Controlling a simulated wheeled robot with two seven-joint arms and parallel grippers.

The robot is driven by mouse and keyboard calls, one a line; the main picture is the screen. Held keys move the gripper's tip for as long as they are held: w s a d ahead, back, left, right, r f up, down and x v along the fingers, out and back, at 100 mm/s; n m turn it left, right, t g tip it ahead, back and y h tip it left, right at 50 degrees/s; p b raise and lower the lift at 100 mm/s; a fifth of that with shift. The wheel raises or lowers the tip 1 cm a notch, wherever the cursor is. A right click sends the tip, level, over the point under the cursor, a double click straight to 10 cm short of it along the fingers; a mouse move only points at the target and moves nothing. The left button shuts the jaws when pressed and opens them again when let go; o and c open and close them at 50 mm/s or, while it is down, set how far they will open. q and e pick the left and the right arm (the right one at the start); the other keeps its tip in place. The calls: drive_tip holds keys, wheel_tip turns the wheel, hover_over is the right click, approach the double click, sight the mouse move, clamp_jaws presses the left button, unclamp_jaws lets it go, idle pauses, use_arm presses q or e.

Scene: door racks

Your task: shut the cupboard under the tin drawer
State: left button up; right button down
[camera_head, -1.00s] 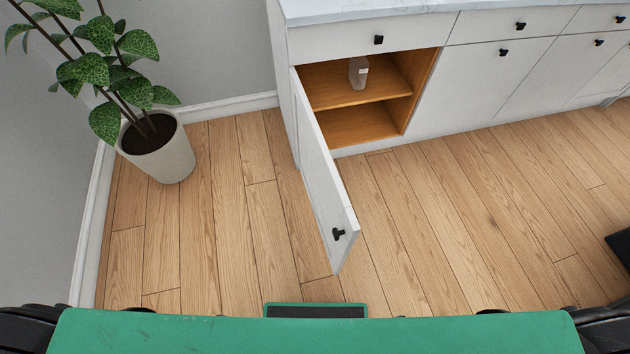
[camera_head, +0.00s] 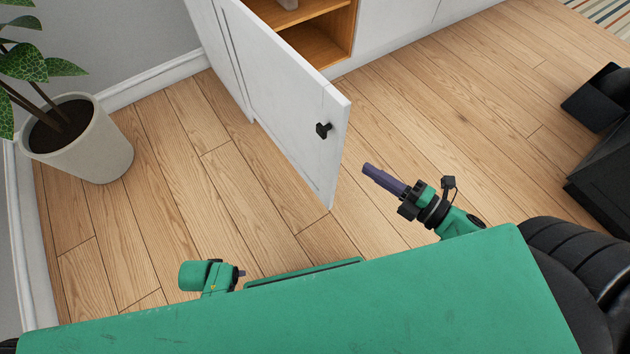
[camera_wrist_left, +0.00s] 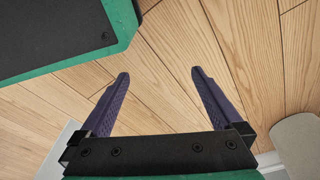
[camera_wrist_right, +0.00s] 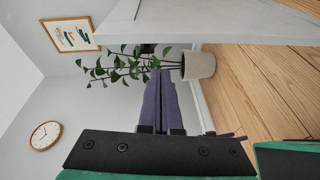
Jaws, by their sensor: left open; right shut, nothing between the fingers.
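The white cupboard door (camera_head: 280,85) stands wide open in the head view, with a black knob (camera_head: 323,130) near its free edge. Part of the cupboard's wooden inside (camera_head: 322,38) shows behind it at the top. The drawer above is out of the head view now. My right gripper (camera_head: 370,172) is shut and empty, a little to the right of the door's free edge and apart from it; its closed fingers also show in the right wrist view (camera_wrist_right: 160,80). My left gripper shows in the left wrist view (camera_wrist_left: 160,75), open and empty over the floor.
A potted plant (camera_head: 85,145) stands at the left by the wall. Black objects (camera_head: 600,110) lie on the floor at the right, and a striped rug (camera_head: 600,20) is beyond. The wooden floor (camera_head: 440,110) between door and black objects is clear.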

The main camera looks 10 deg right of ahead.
sight(324, 137)
drive_tip(key=w+a, duration=0.2)
drive_tip(key=w+a+r+n+y, duration=0.1)
drive_tip(key=w+a, duration=0.1)
drive_tip(key=w, duration=0.1)
drive_tip(key=w+a+r+n, duration=0.1)
drive_tip(key=w+a, duration=0.1)
drive_tip(key=shift+w+g, duration=0.2)
drive_tip(key=shift+g, duration=0.1)
use_arm(q)
drive_tip(key=shift+w+d+r, duration=0.2)
drive_tip(key=shift+w+r, duration=0.25)
drive_tip(key=shift+r, duration=0.15)
drive_tip(key=shift+w+d+r, duration=0.2)
drive_tip(key=shift+w+r, duration=0.2)
drive_tip(key=shift+r, duration=0.15)
use_arm(e)
drive_tip(key=shift+w+d, duration=0.15)
drive_tip(key=shift+d, duration=0.3)
use_arm(q)
drive_tip(key=shift+b, duration=0.3)
use_arm(e)
drive_tip(key=shift+d, duration=0.1)
